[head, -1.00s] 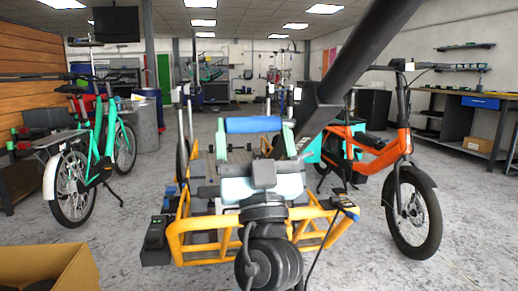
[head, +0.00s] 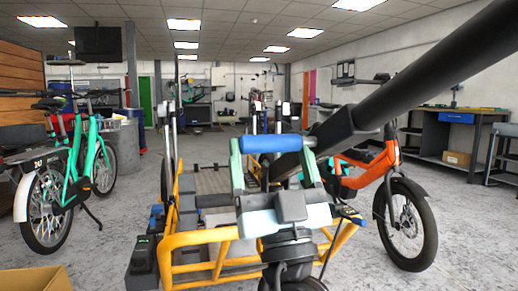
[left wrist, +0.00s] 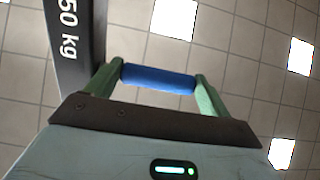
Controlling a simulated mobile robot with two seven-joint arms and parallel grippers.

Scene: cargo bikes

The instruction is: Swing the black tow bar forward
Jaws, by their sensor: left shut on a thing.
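The black tow bar (head: 430,75) slants from the upper right down to a dark block near my left gripper. In the left wrist view a dark bar (left wrist: 72,50) printed "50 kg" runs along the left. My left gripper (head: 272,144), pale teal with green fingers, is in the middle of the head view. Its fingers are shut on a blue grip (head: 262,145), which lies crosswise between them and also shows in the left wrist view (left wrist: 158,79). How the grip joins the bar is partly hidden. My right gripper is not in view.
A yellow-framed cargo carrier (head: 205,240) stands in front, partly behind my arm. An orange bike (head: 385,160) is at right, a green bike (head: 80,170) at left. A cardboard box (head: 35,280) is at the lower left. Workbenches line the right wall.

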